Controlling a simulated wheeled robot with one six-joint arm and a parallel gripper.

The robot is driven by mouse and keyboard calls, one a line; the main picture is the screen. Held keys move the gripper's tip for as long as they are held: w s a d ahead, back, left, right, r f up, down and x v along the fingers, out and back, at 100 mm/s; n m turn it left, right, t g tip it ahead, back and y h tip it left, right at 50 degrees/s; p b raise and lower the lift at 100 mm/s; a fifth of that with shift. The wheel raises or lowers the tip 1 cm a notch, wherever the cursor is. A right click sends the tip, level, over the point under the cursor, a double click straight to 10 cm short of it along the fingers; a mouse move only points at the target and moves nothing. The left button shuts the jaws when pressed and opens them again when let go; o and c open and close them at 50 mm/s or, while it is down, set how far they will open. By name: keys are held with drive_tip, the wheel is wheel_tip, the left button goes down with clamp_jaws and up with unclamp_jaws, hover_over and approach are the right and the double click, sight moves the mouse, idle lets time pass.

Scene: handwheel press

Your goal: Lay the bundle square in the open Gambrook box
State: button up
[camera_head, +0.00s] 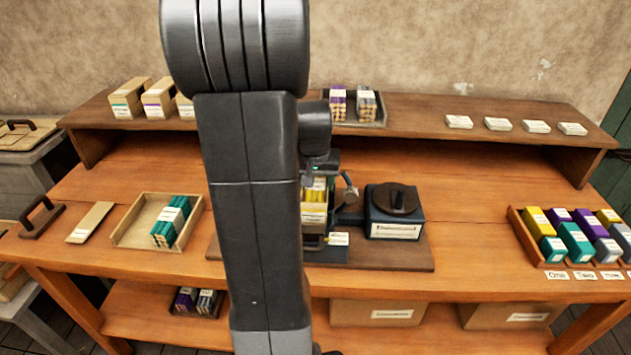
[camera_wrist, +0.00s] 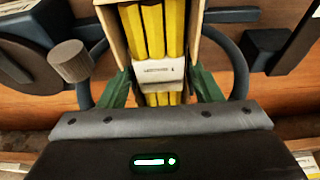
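A yellow bundle (camera_wrist: 155,30) with a white label band stands between light wooden walls in the wrist view. It also shows upright in a narrow wooden holder (camera_head: 314,218) at the press in the head view. My gripper (camera_wrist: 160,85) has one green finger on each side of the bundle, near its band. I cannot tell whether the fingers press on it. An open, light wooden box (camera_head: 130,235) on the left of the bench holds a teal bundle (camera_head: 170,226) at its right side; its label is unreadable. My arm hides part of the bench and the fingertips in the head view.
A dark press block with a round knob (camera_head: 397,198) stands right of the holder. A flat wooden lid (camera_head: 90,222) lies left of the open box. A tray of coloured blocks (camera_head: 540,262) sits at the far right. The raised back shelf (camera_head: 420,110) carries boxes, bundles and cards.

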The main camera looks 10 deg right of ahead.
drive_tip(key=shift+o, duration=0.7)
drive_tip(key=v, duration=1.3)
drive_tip(key=shift+s+r, duration=0.15)
drive_tip(key=shift+r, duration=0.25)
drive_tip(key=shift+r+p, duration=0.5)
drive_tip(key=shift+p, duration=0.05)
drive_tip(key=shift+f, duration=0.1)
